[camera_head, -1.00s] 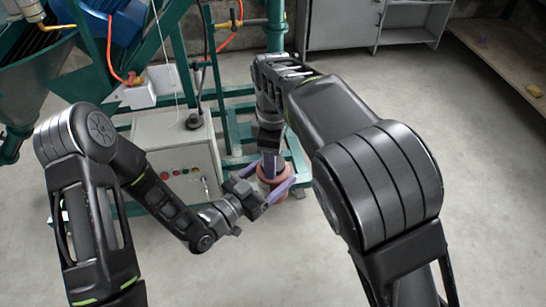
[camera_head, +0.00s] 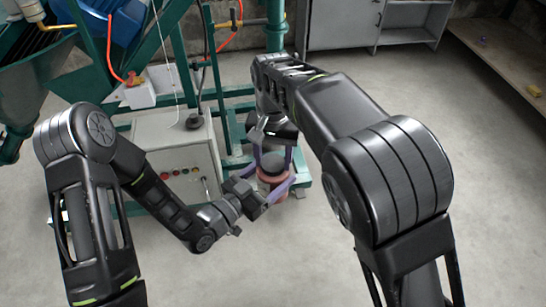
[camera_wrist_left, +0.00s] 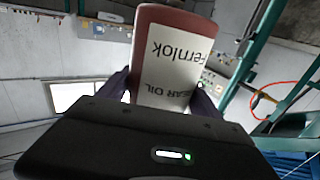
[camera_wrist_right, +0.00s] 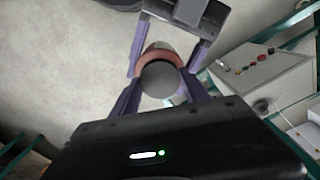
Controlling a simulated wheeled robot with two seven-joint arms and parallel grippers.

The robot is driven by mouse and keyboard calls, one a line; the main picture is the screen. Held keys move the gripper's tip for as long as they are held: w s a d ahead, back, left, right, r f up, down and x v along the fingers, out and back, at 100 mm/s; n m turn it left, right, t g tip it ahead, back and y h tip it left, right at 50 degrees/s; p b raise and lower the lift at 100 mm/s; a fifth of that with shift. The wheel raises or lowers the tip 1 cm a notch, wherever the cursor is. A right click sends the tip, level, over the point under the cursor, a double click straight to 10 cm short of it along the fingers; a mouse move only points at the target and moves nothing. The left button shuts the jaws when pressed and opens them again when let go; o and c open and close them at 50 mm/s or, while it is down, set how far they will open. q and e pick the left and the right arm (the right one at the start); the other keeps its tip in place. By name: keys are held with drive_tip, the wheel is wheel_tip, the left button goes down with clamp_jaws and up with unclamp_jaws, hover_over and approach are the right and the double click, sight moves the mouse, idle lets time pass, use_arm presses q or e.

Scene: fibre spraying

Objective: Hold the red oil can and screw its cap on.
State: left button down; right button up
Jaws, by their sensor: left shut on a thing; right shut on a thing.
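The red oil can (camera_head: 272,187) is held off the floor in front of the green machine. My left gripper (camera_head: 272,187) is shut around its body from the left. In the left wrist view the can (camera_wrist_left: 170,15) shows a white label with dark print between the purple fingers. The dark round cap (camera_head: 272,163) is at the can's top. My right gripper (camera_head: 273,160) is above, its fingers shut on the cap's sides. In the right wrist view the cap (camera_wrist_right: 160,80) covers the can's mouth, so I cannot tell how far it is threaded.
A control box (camera_head: 180,150) with coloured buttons and a green frame (camera_head: 238,150) stand close behind the grippers. A grey cabinet (camera_head: 345,25) is at the back, and a bench (camera_head: 510,60) at the right. The floor at the right is clear.

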drive_tip(key=o, duration=1.6)
drive_tip(key=shift+r, duration=0.15)
wheel_tip(320, 180, up, 7)
drive_tip(key=shift+r, duration=0.15)
